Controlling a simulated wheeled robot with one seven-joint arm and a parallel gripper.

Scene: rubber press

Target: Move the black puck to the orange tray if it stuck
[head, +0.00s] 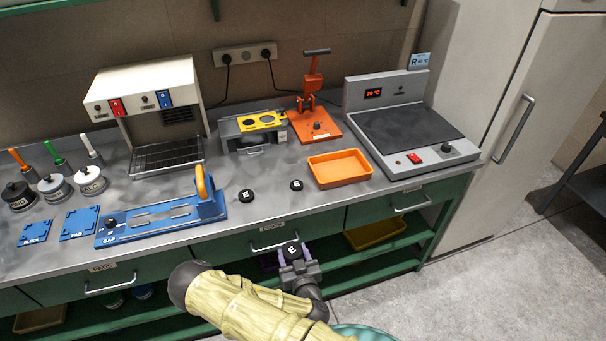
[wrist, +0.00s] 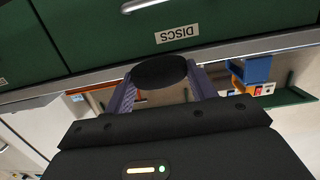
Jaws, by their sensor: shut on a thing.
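My gripper (head: 294,258) is shut on a black puck (head: 291,248) marked with a white E, in front of the bench's drawers. In the wrist view the held puck (wrist: 159,71) sits between the two purple fingers, in front of the drawer labelled DISCS. Two more black pucks marked E lie on the bench top, one at the middle (head: 246,196) and a smaller-looking one to its right (head: 296,185). The orange tray (head: 339,169) stands on the bench right of them and looks empty.
A hot plate (head: 410,130) with a red display stands right of the tray. An orange lever press (head: 313,125) and a yellow-topped device (head: 255,130) stand behind. A blue gap gauge (head: 160,222) lies to the left. Bench top around the loose pucks is clear.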

